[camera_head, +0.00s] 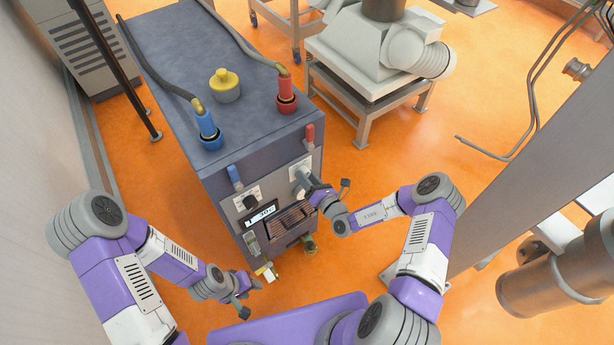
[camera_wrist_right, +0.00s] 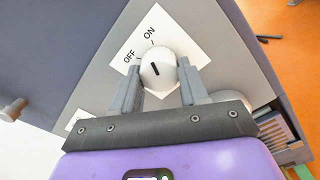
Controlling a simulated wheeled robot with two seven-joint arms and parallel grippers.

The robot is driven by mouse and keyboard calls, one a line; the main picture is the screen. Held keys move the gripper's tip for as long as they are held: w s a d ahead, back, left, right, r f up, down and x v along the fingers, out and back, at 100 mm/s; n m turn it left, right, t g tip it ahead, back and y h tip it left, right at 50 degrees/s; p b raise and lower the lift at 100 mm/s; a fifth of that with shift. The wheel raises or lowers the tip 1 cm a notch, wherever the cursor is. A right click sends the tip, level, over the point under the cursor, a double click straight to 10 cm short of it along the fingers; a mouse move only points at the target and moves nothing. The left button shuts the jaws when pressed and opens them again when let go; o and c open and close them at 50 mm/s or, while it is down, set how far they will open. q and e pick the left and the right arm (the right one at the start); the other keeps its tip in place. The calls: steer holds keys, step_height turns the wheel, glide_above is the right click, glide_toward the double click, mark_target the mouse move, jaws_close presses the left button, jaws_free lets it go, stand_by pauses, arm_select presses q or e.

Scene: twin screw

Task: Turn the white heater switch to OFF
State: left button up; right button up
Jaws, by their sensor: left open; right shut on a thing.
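The white heater switch (camera_wrist_right: 158,72) is a round knob with a dark mark, on a white plate (camera_wrist_right: 178,25) lettered OFF and ON. In the right wrist view the mark points up and slightly left, roughly between the two ticks; I cannot tell exactly where it is set. My right gripper (camera_wrist_right: 158,80) is shut on the knob, one finger on each side. In the head view my right gripper (camera_head: 312,190) is at the front panel and mostly hides the switch. My left gripper (camera_head: 246,284) is open and empty, low in front of the machine's left side.
The blue-grey machine (camera_head: 190,60) carries a blue connector (camera_head: 207,125) and a red connector (camera_head: 286,92) with hoses, and a yellow-topped knob (camera_head: 224,82). Another dial (camera_head: 249,198) and a display (camera_head: 262,213) sit left of my right gripper.

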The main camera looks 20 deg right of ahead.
steer(key=shift+n+p, duration=3.35)
steer(key=shift+n, duration=2.05)
steer(key=shift+d+n, duration=0.1)
steer(key=shift+n, duration=0.2)
steer(key=o, duration=1.1)
steer(key=shift+c, duration=0.2)
steer(key=v, duration=0.7)
steer(key=shift+s+p, duration=0.25)
steer(key=shift+p, duration=0.05)
